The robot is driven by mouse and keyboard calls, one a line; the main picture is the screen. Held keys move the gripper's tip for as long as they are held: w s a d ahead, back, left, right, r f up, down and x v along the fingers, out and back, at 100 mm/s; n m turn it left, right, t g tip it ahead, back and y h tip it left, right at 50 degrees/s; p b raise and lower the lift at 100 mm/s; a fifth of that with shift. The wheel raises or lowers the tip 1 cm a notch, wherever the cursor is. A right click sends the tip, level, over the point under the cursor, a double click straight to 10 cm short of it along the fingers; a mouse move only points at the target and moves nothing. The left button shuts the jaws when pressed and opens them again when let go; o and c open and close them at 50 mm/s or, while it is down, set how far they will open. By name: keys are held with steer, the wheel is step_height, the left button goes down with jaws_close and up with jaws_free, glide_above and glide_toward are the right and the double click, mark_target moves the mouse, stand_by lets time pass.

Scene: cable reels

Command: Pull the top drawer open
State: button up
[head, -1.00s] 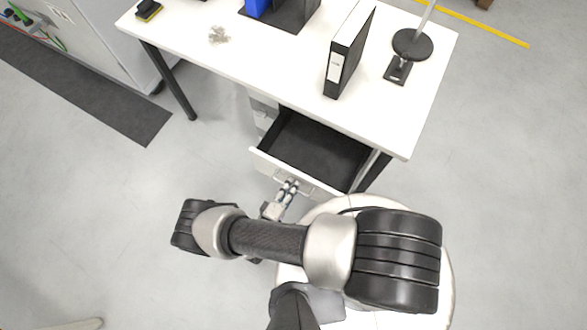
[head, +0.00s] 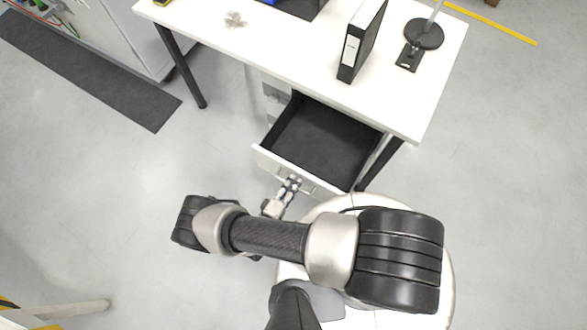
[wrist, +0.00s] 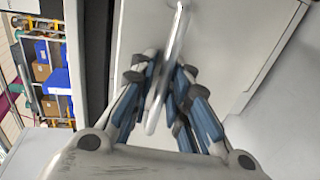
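The top drawer (head: 322,140) is pulled well out from under the white desk, and its dark, empty inside shows in the head view. Its white front carries a bar handle (head: 309,190). My gripper (head: 290,184) is at this handle, in front of the drawer. In the wrist view, the handle (wrist: 168,70) runs between the two fingers of my gripper (wrist: 163,75), which are closed around it. My arm hides part of the floor below the drawer front in the head view.
The desk (head: 290,50) holds a black binder (head: 363,40), a lamp base (head: 424,34) and a small clear heap (head: 235,19). A grey cabinet (head: 125,35) stands at the upper left. The floor left of the drawer is clear.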

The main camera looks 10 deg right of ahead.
steer(key=shift+s, duration=0.1)
steer(key=v, duration=1.1)
steer(key=shift+s+a, duration=0.25)
steer(key=shift+s, duration=0.05)
steer(key=shift+a+r, duration=0.1)
steer(key=shift+r, duration=0.05)
